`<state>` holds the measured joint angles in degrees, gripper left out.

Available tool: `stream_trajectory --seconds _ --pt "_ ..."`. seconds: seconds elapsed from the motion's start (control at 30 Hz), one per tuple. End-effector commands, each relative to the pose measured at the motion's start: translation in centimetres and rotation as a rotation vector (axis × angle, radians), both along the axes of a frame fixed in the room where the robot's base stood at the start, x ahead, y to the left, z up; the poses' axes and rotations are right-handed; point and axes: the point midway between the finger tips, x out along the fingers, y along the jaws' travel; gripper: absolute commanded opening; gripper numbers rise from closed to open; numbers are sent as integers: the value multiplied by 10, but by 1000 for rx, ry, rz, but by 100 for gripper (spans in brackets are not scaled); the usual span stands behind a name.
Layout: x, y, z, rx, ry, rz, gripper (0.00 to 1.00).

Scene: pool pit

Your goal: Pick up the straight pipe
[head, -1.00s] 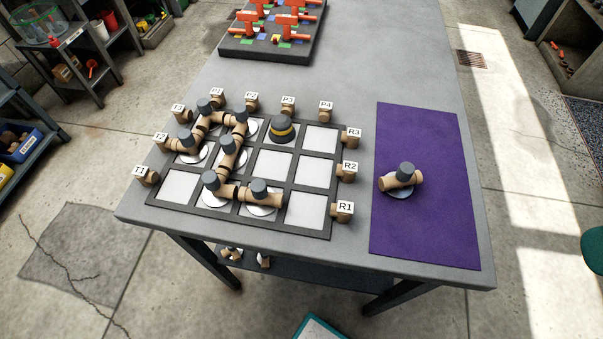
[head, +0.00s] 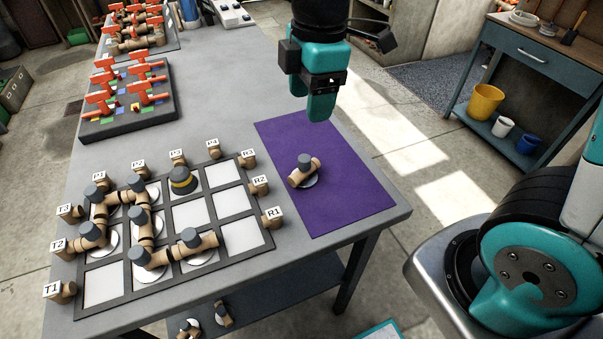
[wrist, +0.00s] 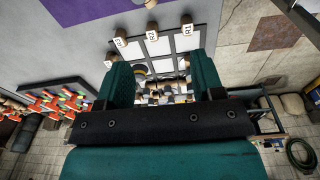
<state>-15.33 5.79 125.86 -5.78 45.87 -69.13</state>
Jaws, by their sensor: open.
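The straight pipe (head: 305,171), a tan tube with a dark grey knob on top and a pale disc under it, lies on the purple mat (head: 346,208). My gripper (head: 318,112) hangs above the far part of the mat, beyond the pipe and apart from it. In the wrist view my gripper (wrist: 162,80) shows two teal fingers spread apart with nothing held between them. The pipe is not clearly visible in that view.
A grid board (head: 236,235) with connected pipe pieces and a yellow-banded knob (head: 182,181) lies left of the mat. Labelled fittings line its edges. A dark block with red valve-like pieces (head: 130,112) stands behind. Grey tabletop (head: 222,95) is bare between.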

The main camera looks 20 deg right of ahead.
Motion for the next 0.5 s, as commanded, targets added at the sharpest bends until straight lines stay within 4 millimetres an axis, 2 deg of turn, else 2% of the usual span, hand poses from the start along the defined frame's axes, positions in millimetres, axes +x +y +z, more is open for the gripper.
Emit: stream_trajectory --seconds 0.1,0.2,0.33,0.5 --pt "23 -6 -10 -51 -2 159 61" --pt "32 -9 -15 -73 -2 236 61" --pt "35 -10 -32 -82 2 268 61" --pt "34 -10 -70 -82 6 268 61"
